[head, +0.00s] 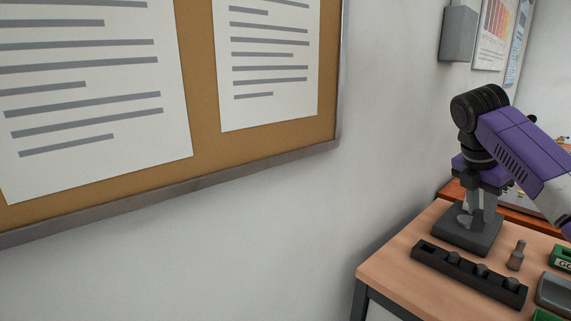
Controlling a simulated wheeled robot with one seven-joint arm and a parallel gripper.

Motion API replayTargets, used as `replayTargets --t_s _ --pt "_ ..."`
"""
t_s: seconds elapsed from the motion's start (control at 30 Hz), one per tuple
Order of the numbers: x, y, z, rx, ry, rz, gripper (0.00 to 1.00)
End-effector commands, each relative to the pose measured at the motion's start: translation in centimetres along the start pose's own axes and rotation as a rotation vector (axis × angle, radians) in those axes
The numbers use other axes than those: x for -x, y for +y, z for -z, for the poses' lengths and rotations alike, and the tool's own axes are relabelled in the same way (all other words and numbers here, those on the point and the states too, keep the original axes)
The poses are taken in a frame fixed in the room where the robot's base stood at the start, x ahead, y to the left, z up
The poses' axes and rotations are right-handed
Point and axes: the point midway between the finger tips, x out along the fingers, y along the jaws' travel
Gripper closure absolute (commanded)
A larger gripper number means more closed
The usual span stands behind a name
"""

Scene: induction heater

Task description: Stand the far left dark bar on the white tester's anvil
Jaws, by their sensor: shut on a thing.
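My gripper (476,193) hangs below my purple and black wrist, over a dark grey stand (467,238) on the wooden table. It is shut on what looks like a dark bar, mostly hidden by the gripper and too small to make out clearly. The stand has a dark base and a pale upright part behind the gripper; it appears to be the tester. I cannot tell whether the bar touches its anvil. A long black rack (468,276) lies in front, with several short dark bars standing in it. Its left end shows no bar.
A small grey bolt-shaped piece (516,255) stands right of the rack. A grey block (554,293) and green items (563,260) sit at the table's right. The wooden table (385,273) is bare at its left end. A wall and noticeboard (200,90) fill the left.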

Motion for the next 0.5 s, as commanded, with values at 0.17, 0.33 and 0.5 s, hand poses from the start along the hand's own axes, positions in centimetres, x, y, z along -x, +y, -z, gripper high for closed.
replayTargets --t_s 0.17,0.33,0.5 --pt "-0.6 0.3 1.6 -0.224 -0.001 0.097 1.00" --pt "-2.7 0.2 4.3 -0.488 -0.005 0.209 1.00" --pt "-5.9 -0.3 8.5 -0.769 -0.002 0.327 1.00"
